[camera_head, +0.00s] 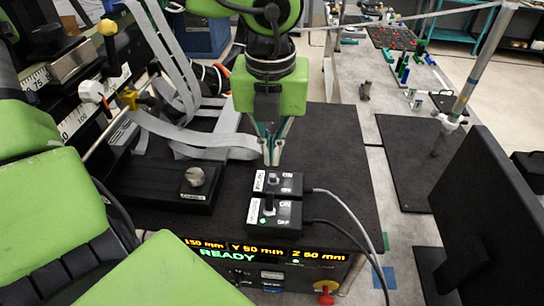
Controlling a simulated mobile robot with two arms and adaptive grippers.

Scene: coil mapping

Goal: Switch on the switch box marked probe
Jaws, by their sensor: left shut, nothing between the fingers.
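Two small black switch boxes sit one behind the other on the black table top, each with a toggle, a white label and ON/OFF marks. The far switch box (290,184) has a short light toggle. The near switch box (289,215) has a dark upright lever and a small green spot on its face. The label words are too small to read, so I cannot tell which is marked probe. My left gripper (272,158) points down, shut and empty, just behind the far box. I cannot tell whether its tips touch anything. My right gripper is out of view.
A black block with a metal knob (195,176) stands left. Below the boxes, a front panel shows READY (228,256) and a red-yellow knob (324,292). A dark monitor (490,215) stands right; a grey ribbon cable (200,137) loops behind left.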

